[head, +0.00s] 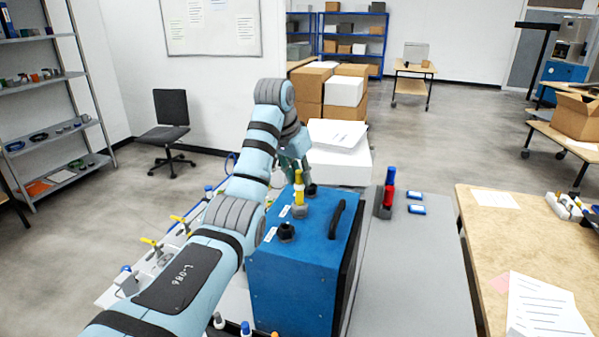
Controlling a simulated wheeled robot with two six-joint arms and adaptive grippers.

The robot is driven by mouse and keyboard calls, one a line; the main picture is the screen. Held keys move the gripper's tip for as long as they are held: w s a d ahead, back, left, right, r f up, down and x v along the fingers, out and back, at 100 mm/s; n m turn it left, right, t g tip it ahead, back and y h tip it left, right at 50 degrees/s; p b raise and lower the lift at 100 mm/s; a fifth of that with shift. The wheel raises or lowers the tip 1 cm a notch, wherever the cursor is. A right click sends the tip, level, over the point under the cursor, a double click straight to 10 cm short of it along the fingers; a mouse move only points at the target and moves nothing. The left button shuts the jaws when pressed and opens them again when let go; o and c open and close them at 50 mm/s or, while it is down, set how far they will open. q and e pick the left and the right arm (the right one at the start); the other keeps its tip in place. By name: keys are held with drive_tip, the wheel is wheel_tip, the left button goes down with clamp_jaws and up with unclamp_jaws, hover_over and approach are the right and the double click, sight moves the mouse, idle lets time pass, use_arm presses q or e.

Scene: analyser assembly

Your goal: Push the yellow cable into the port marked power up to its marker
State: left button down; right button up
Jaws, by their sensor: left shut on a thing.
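The blue analyser box (300,280) stands on the grey table with several ports along its top. The yellow cable (299,187) stands upright at the middle port (299,211); its lower end meets the port, and how deep it sits is too small to tell. My left gripper (297,168) is at the top of the yellow cable, shut on it, with the fingers partly hidden behind my wrist. A dark port (286,231) in front is empty. White labels (270,234) lie beside the ports, but their words cannot be read. My right gripper is not in view.
A black handle (337,218) rises from the box's right side. A red connector (388,194) stands right of the box, near two small blue-and-white pieces (416,209). A white tray (112,292) with several connectors lies left, partly behind my arm. The grey table (415,280) is clear at front right.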

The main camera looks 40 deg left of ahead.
use_arm(q)
drive_tip(key=shift+s+f+b, duration=0.1)
drive_tip(key=shift+f+b, duration=0.5)
drive_tip(key=shift+f, duration=0.85)
drive_tip(key=shift+f+b, duration=0.45)
drive_tip(key=shift+f, duration=0.05)
drive_tip(key=c, duration=1.3)
unclamp_jaws()
wheel_tip(320, 180, up, 5)
drive_tip(key=p, duration=0.5)
drive_tip(key=shift+r, duration=1.1)
